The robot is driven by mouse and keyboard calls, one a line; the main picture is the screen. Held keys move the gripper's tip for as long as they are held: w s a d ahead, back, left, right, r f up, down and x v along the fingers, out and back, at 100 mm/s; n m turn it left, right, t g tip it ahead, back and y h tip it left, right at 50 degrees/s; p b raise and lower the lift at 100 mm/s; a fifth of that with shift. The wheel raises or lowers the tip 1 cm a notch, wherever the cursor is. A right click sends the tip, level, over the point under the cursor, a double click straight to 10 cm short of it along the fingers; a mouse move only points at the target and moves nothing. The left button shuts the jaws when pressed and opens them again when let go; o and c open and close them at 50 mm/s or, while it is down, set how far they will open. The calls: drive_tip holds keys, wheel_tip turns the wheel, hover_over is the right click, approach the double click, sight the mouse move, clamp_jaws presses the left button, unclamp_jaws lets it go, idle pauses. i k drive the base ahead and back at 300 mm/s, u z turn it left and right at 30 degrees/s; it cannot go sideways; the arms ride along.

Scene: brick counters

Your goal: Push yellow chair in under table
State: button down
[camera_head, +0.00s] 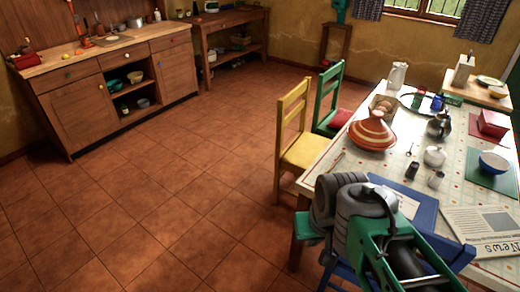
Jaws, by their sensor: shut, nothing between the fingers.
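The yellow chair (303,152) stands upright at the left long side of the table (338,172), with its slatted back away from the table. Its seat reaches the table edge in the picture; I cannot tell how much of it lies underneath. My grey and green arm is folded in the lower right foreground, nearer to me than the chair and apart from it in the picture. I do not make out my gripper's fingers. My arm hides part of the near table end.
A green chair (328,95) with a red seat stands just beyond the yellow one. A blue chair (455,250) is partly behind my arm. A tagine (372,132) and other tableware stand on the table. Wooden counters (130,85) line the back left. The tiled floor between is clear.

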sight(307, 147)
drive_tip(key=z, duration=1.15)
drive_tip(key=k, duration=0.1)
drive_tip(key=u, duration=1.7)
drive_tip(key=i, duration=2.8)
drive_tip(key=z, duration=0.35)
drive_tip(key=i, duration=1.2)
drive_tip(key=z, duration=0.05)
